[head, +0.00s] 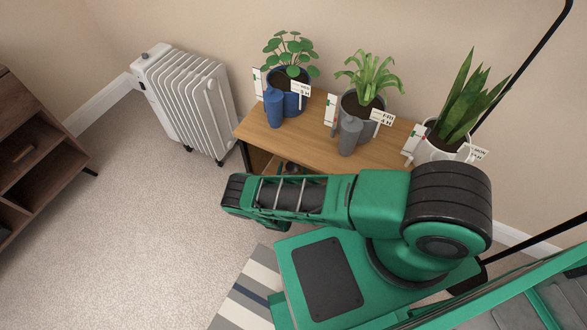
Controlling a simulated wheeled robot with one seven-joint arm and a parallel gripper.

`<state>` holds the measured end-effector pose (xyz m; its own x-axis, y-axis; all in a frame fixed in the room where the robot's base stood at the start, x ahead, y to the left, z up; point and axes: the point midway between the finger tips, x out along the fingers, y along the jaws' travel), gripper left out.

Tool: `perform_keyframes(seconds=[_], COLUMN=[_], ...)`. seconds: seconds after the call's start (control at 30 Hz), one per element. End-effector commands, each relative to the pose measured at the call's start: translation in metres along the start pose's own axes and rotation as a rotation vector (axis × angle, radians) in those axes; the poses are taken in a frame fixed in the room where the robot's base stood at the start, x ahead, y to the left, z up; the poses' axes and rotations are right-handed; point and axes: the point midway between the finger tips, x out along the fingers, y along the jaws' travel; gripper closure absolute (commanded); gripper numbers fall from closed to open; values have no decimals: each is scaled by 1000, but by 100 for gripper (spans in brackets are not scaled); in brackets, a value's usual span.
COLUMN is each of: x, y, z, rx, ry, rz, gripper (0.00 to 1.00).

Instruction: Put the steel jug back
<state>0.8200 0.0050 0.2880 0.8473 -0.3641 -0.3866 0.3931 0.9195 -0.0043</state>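A grey jug (350,135), the only steel-coloured one I see, stands upright on the wooden cabinet top (287,142). It is in front of the middle plant's grey pot (362,106). A blue jug (274,107) stands at the left plant's blue pot (290,91). A white pot (436,149) with a tall spiky plant is at the right, with a white shape beside its front that may be another jug. My green arm crosses in front of the cabinet.
Small cards and white-green markers stand by each pot, close to the jugs. My arm hides much of the cabinet's open front. A white radiator (192,101) stands left of the cabinet, a dark shelf unit (38,148) at far left. Carpet between is clear; a striped rug (245,298) lies below.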

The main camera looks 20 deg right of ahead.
Motion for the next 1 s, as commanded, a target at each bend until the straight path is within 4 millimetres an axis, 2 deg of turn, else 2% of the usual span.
perform_keyframes(seconds=[0.27,0.37,0.7,0.9,1.0], x=[-5,-19,-86,-111,-117], y=[0,0,0,0,-1], z=[1,2,1,1,1], rx=[0,-1,-2,0,0], ry=[1,0,1,-1,0], rz=[-1,1,0,-1,-2], gripper=[24,24,24,24,24])
